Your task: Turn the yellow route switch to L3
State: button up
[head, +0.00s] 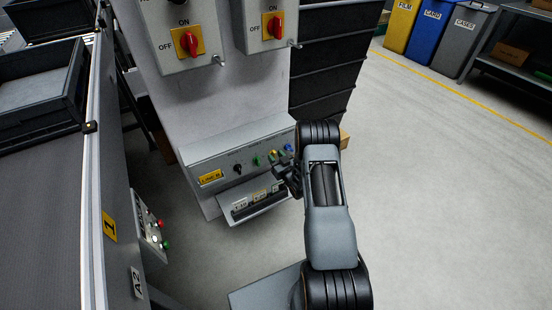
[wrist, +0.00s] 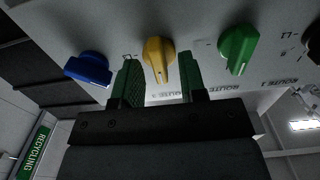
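The yellow route switch (wrist: 158,58) shows near the top middle of the wrist view, which looks upside down. Its narrow end points down in that picture, slightly right. In the head view the yellow switch (head: 273,156) sits in a row on the grey sloped panel (head: 222,160), just left of my gripper (head: 285,173). In the wrist view my gripper (wrist: 160,76) is open, one finger on each side of the yellow switch, with gaps visible. I cannot tell how far the fingers reach around it. The position marks beside the yellow switch are mostly hidden by the fingers.
A blue switch (wrist: 88,68) and a green switch (wrist: 238,48) flank the yellow one closely. A black knob (head: 237,169) is farther left. A ledge with labelled parts (head: 250,205) lies below the panel. Red rotary switches (head: 191,41) are above. Open floor lies right.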

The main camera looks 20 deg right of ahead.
jog(key=shift+c, duration=0.2)
grip_shut()
dwell(0.3)
jog(key=shift+d+f+m+b, duration=0.15)
jog(key=shift+m+b, duration=0.5)
jog(key=shift+m, duration=3.85)
jog(key=shift+d+f+m+b, duration=0.1)
jog(key=shift+m+b, duration=0.55)
jog(key=shift+m, duration=3.85)
